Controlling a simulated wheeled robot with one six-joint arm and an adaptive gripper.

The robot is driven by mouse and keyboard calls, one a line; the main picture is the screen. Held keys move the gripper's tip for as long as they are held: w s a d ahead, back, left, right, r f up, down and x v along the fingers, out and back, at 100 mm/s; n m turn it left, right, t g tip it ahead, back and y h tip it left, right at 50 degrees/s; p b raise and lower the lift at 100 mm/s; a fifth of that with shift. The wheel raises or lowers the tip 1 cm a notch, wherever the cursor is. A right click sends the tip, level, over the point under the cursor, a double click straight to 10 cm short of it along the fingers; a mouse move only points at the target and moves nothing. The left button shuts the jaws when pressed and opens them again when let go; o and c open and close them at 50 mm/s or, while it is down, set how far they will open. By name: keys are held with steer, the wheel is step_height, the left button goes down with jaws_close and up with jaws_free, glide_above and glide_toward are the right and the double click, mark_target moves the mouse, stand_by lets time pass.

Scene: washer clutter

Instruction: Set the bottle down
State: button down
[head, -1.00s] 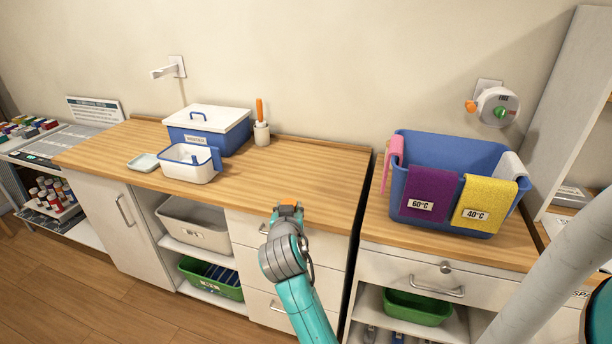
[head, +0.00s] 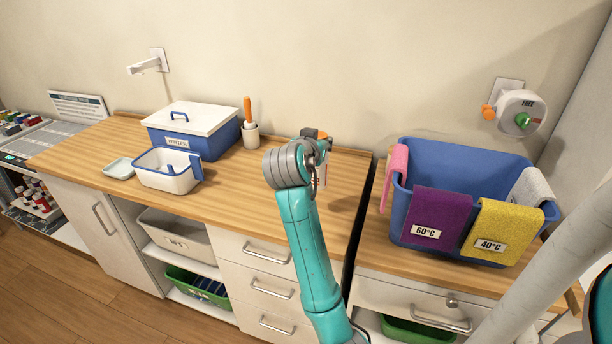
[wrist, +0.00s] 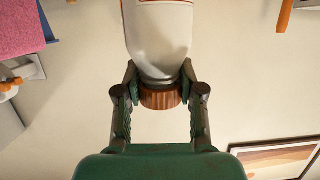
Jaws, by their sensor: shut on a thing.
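The white bottle (wrist: 158,35) with its ribbed brown-orange cap (wrist: 160,99) is between the fingers of my gripper (wrist: 161,88) in the wrist view, gripped near the neck. In the head view, my gripper (head: 314,143) is over the right part of the left wooden counter (head: 240,195). A strip of the white bottle (head: 321,180) shows below it; my wrist hides the rest. I cannot tell whether its base touches the counter.
A blue box with a white lid (head: 190,133), a small white-and-blue basin (head: 163,178) and an orange-handled brush in a cup (head: 250,135) stand to the left. A blue tub with cloths (head: 458,170) stands on the right counter, past a gap.

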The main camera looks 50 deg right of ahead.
mark_target(316, 176)
step_height(316, 176, down, 9)
steer(key=shift+f, duration=0.1)
stand_by(0.4)
steer(key=shift+f, duration=0.1)
steer(key=c, duration=0.7)
jaws_free()
